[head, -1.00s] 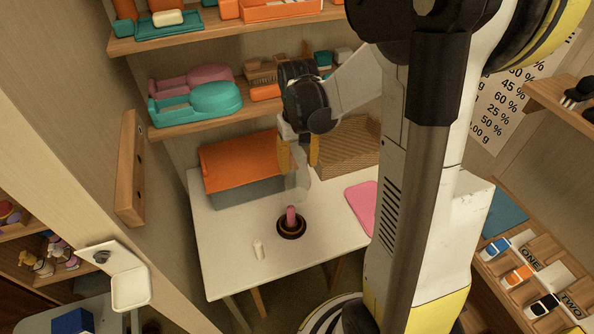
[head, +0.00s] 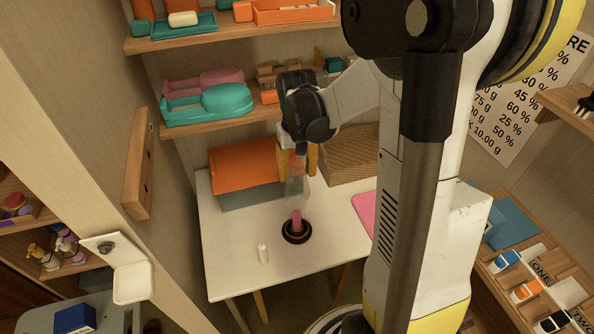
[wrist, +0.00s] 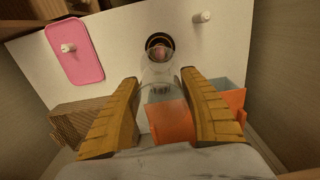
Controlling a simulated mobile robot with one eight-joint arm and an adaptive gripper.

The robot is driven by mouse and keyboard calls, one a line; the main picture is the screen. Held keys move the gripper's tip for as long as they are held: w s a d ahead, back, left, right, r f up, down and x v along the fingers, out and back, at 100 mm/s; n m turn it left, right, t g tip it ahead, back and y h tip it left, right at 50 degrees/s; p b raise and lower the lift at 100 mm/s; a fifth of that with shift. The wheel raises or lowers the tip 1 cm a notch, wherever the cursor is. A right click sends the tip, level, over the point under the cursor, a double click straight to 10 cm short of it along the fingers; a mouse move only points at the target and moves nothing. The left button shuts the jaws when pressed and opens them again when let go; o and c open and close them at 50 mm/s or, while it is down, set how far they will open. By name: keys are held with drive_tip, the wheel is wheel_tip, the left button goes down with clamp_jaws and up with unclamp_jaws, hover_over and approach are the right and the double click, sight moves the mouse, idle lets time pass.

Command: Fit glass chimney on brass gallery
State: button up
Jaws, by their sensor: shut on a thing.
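The clear glass chimney (head: 298,190) is held roughly upright over the table, and it also shows in the wrist view (wrist: 158,73). My gripper (head: 298,160) is shut on its upper part, with the yellow fingers (wrist: 160,95) on either side. The dark, ring-shaped gallery (head: 296,238) stands on the white table below, with a pink upright piece (head: 297,218) at its centre. The chimney's lower end is at or just above the tip of the pink piece; I cannot tell whether it surrounds it. The chimney appears clear of the ring.
An orange-topped grey box (head: 245,170) and a woven basket (head: 348,155) stand at the table's back. A small white cylinder (head: 263,253) is left of the gallery. A pink mat (wrist: 75,52) with a white piece lies on the other side. Shelves (head: 205,125) rise behind.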

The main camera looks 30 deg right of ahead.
sight(297, 205)
drive_tip(key=shift+f+b, duration=5.6)
drive_tip(key=shift+f, duration=1.7)
drive_tip(key=o, duration=1.3)
drive_tip(key=shift+c, duration=0.2)
drive_tip(key=shift+r, duration=0.1)
wheel_tip(297, 205, up, 12)
drive_tip(key=shift+f, duration=0.1)
drive_tip(key=shift+a, duration=0.1)
